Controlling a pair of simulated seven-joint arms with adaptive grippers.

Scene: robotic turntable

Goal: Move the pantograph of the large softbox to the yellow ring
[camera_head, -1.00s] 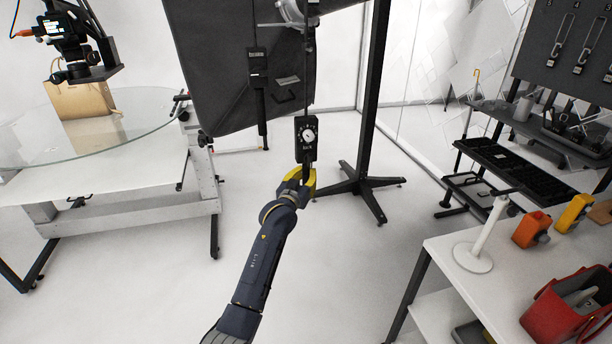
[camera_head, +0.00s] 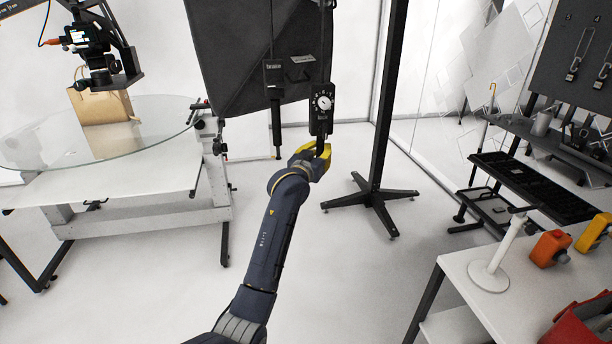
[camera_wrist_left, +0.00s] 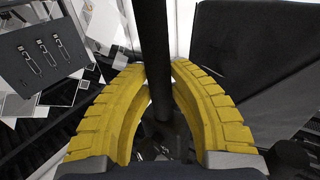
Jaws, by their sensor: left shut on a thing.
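The large softbox (camera_head: 245,50) is a dark fabric box at the top centre of the head view; its dark side shows at the right in the left wrist view (camera_wrist_left: 255,55). A black box with a white dial (camera_head: 322,103) hangs beside it from a thin vertical rod (camera_head: 322,45). My left gripper (camera_head: 321,151), with yellow fingers, is shut on the black handle just below the dial box. In the left wrist view the fingers (camera_wrist_left: 160,80) close around a black rod (camera_wrist_left: 160,50). I cannot make out a yellow ring. My right gripper is not in view.
A black stand (camera_head: 385,120) with a spread foot is right of the gripper. A glass turntable (camera_head: 150,115) on a white table is at left. A second hanging control box (camera_head: 274,75) is near the softbox. A white bench (camera_head: 460,280) is at right. Floor between is clear.

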